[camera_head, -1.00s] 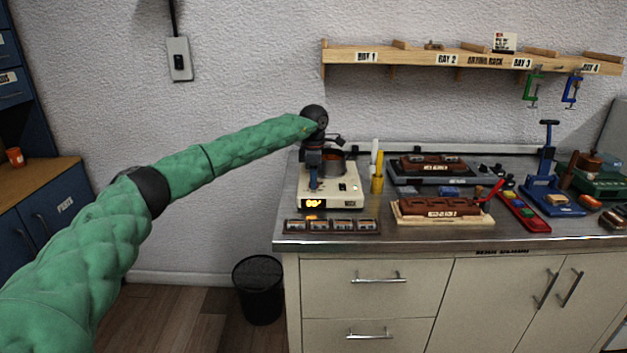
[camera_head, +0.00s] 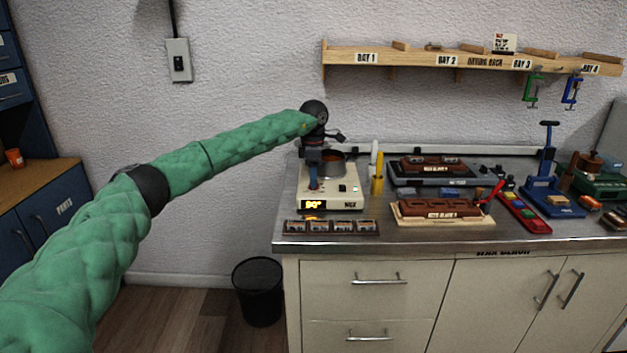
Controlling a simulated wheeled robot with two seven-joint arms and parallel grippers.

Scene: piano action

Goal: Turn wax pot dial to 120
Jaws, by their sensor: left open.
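The wax pot (camera_head: 345,190) is a cream-coloured box at the left end of the steel bench. My left gripper (camera_head: 313,186) points down over the left part of the unit, just above the display. It is open. Its fingers hide that part of the panel, and I cannot make out the dial or whether they touch it. My right gripper is not in view.
A row of small labelled tins (camera_head: 331,227) lies in front of the wax pot at the bench edge. A yellow upright tool (camera_head: 377,176) stands just right of it. Brown moulds (camera_head: 440,210) and a red tray (camera_head: 524,213) are farther right. A wooden shelf (camera_head: 430,59) hangs above.

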